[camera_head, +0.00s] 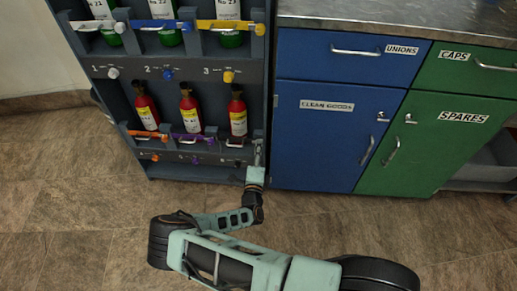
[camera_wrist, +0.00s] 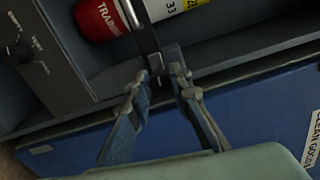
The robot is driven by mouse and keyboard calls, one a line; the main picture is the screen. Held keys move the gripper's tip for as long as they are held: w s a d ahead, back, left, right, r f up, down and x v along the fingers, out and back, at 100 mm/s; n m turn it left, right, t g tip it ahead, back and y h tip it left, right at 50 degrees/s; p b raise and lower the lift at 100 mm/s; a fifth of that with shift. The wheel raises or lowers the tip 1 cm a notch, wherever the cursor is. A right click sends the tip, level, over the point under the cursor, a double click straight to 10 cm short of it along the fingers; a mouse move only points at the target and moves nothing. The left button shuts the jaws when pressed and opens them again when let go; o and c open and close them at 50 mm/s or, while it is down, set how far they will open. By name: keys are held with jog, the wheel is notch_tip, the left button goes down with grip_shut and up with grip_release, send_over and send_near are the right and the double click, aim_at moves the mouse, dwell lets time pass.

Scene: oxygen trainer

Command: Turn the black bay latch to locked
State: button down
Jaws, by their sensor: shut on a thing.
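The black bay latch (camera_head: 237,143) is a dark bar at the lower right bay of the rack, low in front of the third red bottle (camera_head: 238,117). In the wrist view the latch (camera_wrist: 146,36) runs across the red and white bottle (camera_wrist: 104,20), and its end lies between my fingertips. My gripper (camera_head: 258,152) is at the rack's right edge. The exact contact is partly hidden by the fingers.
The rack (camera_head: 190,72) holds green bottles above and red bottles below, with orange (camera_head: 148,133) and purple (camera_head: 187,138) latches to the left. A blue cabinet (camera_head: 318,150) stands close on the right, beside a green one (camera_head: 440,150). The floor in front is clear.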

jog(key=shift+d+n, duration=0.1)
jog(key=shift+n, duration=0.5)
jog(key=c, duration=1.8)
grip_release()
jog(key=shift+o, duration=0.2)
jog(key=shift+r, duration=0.1)
jog(key=o, duration=1)
notch_tip(320, 180, up, 10)
jog(key=shift+r, duration=0.15)
jog(key=shift+c, duration=0.2)
jog(key=c, duration=1)
jog(key=shift+o, duration=0.2)
jog(key=shift+f, duration=0.2)
